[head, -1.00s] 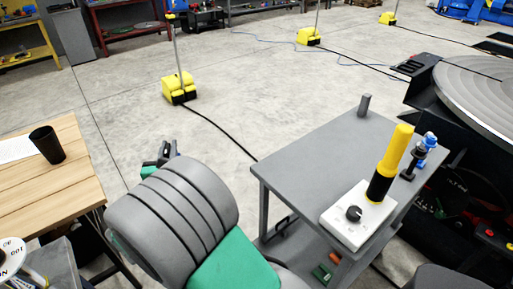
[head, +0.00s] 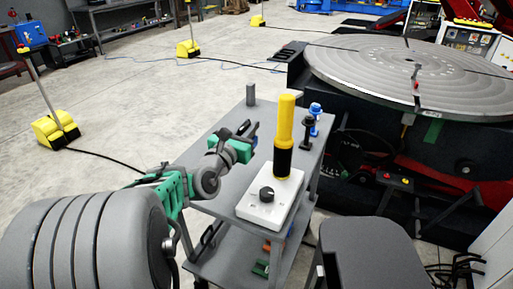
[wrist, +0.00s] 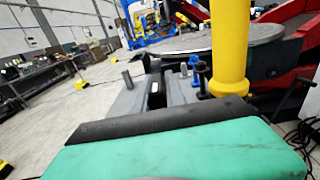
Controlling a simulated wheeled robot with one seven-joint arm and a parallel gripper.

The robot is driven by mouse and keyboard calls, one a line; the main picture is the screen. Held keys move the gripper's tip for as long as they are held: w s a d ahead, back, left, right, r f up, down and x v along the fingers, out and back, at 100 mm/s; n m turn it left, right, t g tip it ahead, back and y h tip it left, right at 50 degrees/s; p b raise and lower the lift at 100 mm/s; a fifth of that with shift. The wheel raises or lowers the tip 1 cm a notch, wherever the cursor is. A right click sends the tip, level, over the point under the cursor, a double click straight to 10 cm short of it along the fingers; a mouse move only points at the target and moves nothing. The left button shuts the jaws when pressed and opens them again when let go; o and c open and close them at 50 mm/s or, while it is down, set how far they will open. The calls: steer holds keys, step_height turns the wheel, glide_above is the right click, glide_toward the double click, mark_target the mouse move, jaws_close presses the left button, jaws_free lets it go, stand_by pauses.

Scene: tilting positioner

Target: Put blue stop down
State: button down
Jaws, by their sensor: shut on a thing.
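The blue stop (head: 315,112) stands on the far right edge of the grey cart, beside a similar black stop (head: 307,130). In the wrist view the blue stop (wrist: 194,66) shows right of the jaws, clear of them. My gripper (head: 248,128) hangs over the left part of the cart top, left of the yellow cylinder. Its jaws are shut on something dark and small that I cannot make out. In the wrist view my gripper (wrist: 155,95) points toward the turntable.
The cart (head: 222,195) carries a white box (head: 262,208) with a knob, a yellow-and-black cylinder (head: 285,120) and a grey peg (head: 250,94). The round turntable (head: 365,72) stands behind right, with a small red-topped piece (head: 416,88) on it. A dark seat-like shape (head: 372,250) is in front.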

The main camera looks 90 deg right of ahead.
steer(key=w+f+b, duration=0.2)
steer(key=w+f, duration=0.2)
steer(key=w+d+f+b, duration=0.1)
steer(key=w+f+b, duration=0.1)
steer(key=w+f, duration=0.2)
steer(key=w+d+f+b, duration=0.1)
steer(key=w+f+b, duration=0.1)
steer(key=w+f, duration=0.3)
steer(key=shift+w+d, duration=0.1)
steer(key=shift+d, duration=0.05)
steer(key=shift+r, duration=0.1)
steer(key=c, duration=1.4)
jaws_free()
